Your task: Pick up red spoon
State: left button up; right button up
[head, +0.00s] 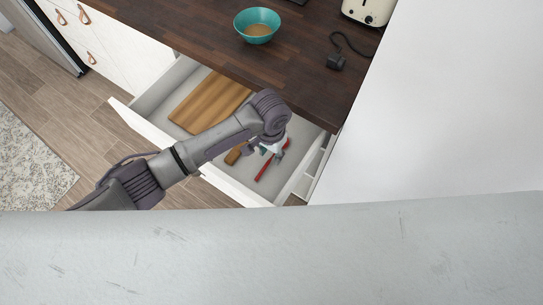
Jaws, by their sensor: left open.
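The red spoon (265,169) lies in an open white drawer (232,186) below the counter, near the drawer's right end. Part of it is hidden by my gripper. My left gripper (262,152) reaches into the drawer from above, over the upper part of the spoon. Its jaws are open. I cannot tell whether the fingers touch the spoon. My right gripper is not in view.
A wooden cutting board (208,101) lies in the drawer, with a smaller wooden piece (233,156) beside the gripper. On the dark counter (190,30) stand a teal bowl (257,34) and a cream toaster (368,10). A pale surface (300,260) fills the foreground.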

aim_at(270, 159)
pick_arm(q)
jog(key=f, duration=0.3)
jog(key=shift+a, duration=0.2)
jog(key=c, duration=0.6)
grip_shut()
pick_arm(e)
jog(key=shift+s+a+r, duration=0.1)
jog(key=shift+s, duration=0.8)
pick_arm(q)
jog(key=shift+r, duration=0.15)
